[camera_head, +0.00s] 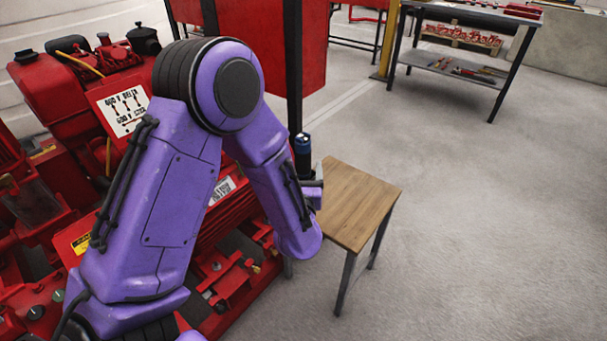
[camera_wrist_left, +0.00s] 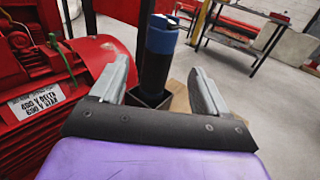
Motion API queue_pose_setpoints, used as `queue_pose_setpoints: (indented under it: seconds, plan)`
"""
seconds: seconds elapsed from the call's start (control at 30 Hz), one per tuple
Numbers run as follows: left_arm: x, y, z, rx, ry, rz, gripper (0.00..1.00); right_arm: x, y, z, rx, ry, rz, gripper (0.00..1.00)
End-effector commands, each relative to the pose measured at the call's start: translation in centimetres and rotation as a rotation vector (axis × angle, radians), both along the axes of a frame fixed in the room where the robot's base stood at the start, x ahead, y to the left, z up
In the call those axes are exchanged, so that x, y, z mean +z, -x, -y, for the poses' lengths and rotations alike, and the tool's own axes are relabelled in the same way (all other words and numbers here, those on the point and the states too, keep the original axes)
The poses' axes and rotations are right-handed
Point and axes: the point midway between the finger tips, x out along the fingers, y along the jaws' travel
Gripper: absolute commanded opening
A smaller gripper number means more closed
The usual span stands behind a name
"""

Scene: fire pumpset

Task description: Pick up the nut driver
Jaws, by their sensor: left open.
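A dark upright cylinder with a blue upper part (camera_head: 303,146) stands at the left end of a small wooden table (camera_head: 356,205); it looks like the nut driver's handle, but I cannot be sure. It also shows in the left wrist view (camera_wrist_left: 157,65), with its lower end in a black square holder (camera_wrist_left: 147,98). My left gripper (camera_wrist_left: 160,68) is open, with one finger on either side of the cylinder in that view. Its fingers look apart from the cylinder. In the head view my purple left arm hides most of the left gripper. My right gripper is out of view.
Red pump machinery (camera_head: 80,105) with pipes fills the left side, close to my left arm. A red panel (camera_head: 270,45) on a dark post stands behind the table. A workbench (camera_head: 460,65) with tools stands at the back right. The floor right of the table is clear.

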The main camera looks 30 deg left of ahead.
Motion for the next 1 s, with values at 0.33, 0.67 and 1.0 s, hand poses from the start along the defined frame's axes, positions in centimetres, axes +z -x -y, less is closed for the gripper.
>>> queue_pose_setpoints:
  seconds: [0.33,0.67,1.0]
  plan:
    - [0.3,-4.5,-2.9,0.001,-0.005,-0.005,0.75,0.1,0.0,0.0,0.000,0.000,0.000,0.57]
    - [0.3,-7.1,-4.4,-0.001,-0.004,-0.009,0.75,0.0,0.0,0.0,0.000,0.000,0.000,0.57]
    - [0.4,-7.1,-4.4,-0.001,-0.004,-0.006,0.14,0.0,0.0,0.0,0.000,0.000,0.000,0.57]
